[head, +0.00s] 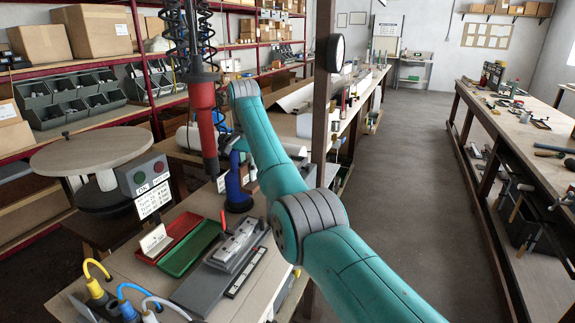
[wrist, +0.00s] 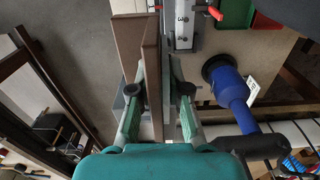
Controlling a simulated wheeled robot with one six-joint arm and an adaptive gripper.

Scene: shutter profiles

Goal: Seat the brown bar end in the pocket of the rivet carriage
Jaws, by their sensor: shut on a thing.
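My gripper (wrist: 160,90) is shut on the brown bar (wrist: 150,65), which runs up the wrist view between its two fingers. The grey rivet carriage (wrist: 183,35) with a numbered scale is just right of the bar in that view. In the head view, the carriage (head: 238,243) lies on the near bench, below and left of my teal arm's elbow. My gripper cannot be made out in the head view. The pocket and the bar's lower end cannot be made out, so I cannot tell whether they touch.
Red and green trays (head: 190,250) lie left of the carriage. A red-bodied tool (head: 203,118) hangs above the bench. The aisle floor (head: 420,180) at right is clear.

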